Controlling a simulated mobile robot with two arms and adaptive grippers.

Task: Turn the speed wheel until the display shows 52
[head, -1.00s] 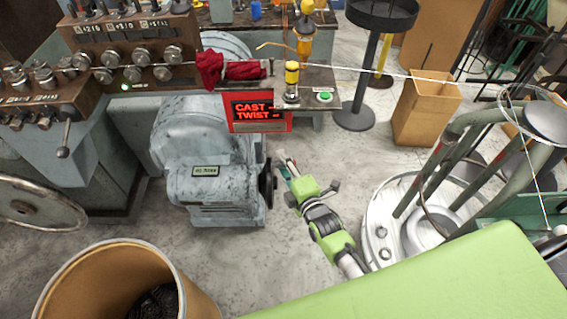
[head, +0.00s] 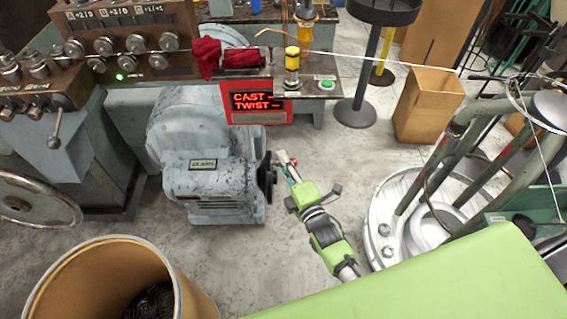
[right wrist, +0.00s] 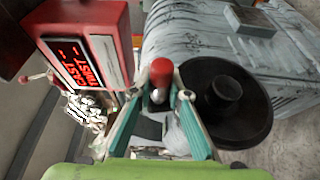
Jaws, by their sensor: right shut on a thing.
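The black speed wheel (head: 267,180) is on the right side of the grey motor housing (head: 205,145). It also shows in the right wrist view (right wrist: 222,103), with a red-topped handle knob (right wrist: 161,72) beside its rim. My right gripper (head: 289,162) is shut on that red knob, its fingers (right wrist: 160,93) on both sides of it. The red display box (head: 258,103) above the motor reads "CAST –" and "TWIST –" with no number. A small label on the motor (head: 203,164) is too small to read surely. My left gripper is not in view.
A control panel with knobs (head: 130,30) stands at the upper left. A cardboard drum (head: 190,285) is at the lower left. A round metal base with posts (head: 390,225) stands to the right of my right arm. Bare floor (head: 335,150) lies between the motor and a cardboard box (head: 428,105).

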